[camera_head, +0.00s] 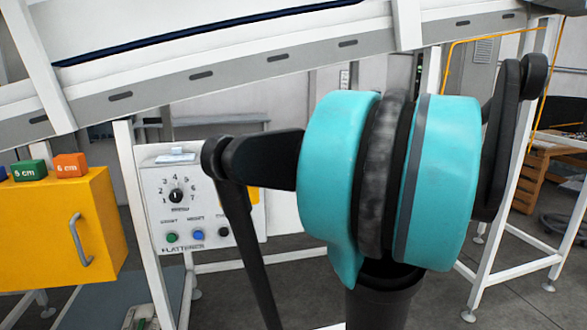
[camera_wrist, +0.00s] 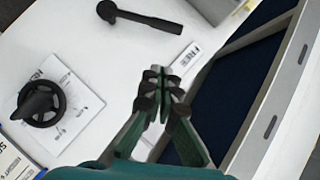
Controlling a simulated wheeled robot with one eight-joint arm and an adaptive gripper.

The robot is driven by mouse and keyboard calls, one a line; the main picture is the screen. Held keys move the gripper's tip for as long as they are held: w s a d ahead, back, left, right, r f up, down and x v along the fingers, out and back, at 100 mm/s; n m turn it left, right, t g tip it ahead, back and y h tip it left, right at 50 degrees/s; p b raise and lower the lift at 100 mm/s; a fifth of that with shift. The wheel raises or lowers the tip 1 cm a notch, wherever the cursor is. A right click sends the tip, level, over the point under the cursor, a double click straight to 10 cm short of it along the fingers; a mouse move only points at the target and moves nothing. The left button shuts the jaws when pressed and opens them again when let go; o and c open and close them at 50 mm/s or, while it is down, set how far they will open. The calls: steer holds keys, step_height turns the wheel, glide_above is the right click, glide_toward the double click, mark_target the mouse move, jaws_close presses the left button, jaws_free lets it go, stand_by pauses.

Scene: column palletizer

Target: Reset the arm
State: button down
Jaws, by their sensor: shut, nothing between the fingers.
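My gripper (camera_wrist: 160,88) shows in the wrist view with its dark green fingers together and nothing between them. It is above a white surface, with a dark blue belt in a grey frame to its right. My teal and black arm fills the middle and right of the head view, with its black links spread to both sides. The gripper itself cannot be made out in the head view.
Left of the gripper are a black handwheel (camera_wrist: 41,104) and a black lever (camera_wrist: 140,18). The head view shows a control panel (camera_head: 215,195), a yellow cabinet (camera_head: 50,235), green (camera_head: 29,171) and orange (camera_head: 70,166) blocks, and a sloping conveyor frame (camera_head: 235,72) behind my arm.

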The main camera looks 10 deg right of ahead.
steer(key=s+a+f+n+g, duration=0.1)
steer(key=s+a+f+g, duration=0.1)
steer(key=a+f, duration=0.3)
steer(key=s+a+f+n+g, duration=0.1)
steer(key=s+a+f+g, duration=0.15)
steer(key=f, duration=0.55)
steer(key=s+a+f+n+g+h, duration=0.1)
steer(key=s+a+f+n+h, duration=0.1)
steer(key=s+f, duration=0.6)
steer(key=s+a+f+n+g+h, duration=0.1)
steer(key=s+f+h, duration=0.4)
steer(key=f, duration=1)
steer(key=s+n+g, duration=0.1)
steer(key=s, duration=0.1)
steer(key=shift+s+a+h, duration=0.3)
steer(key=shift+s+a, duration=0.1)
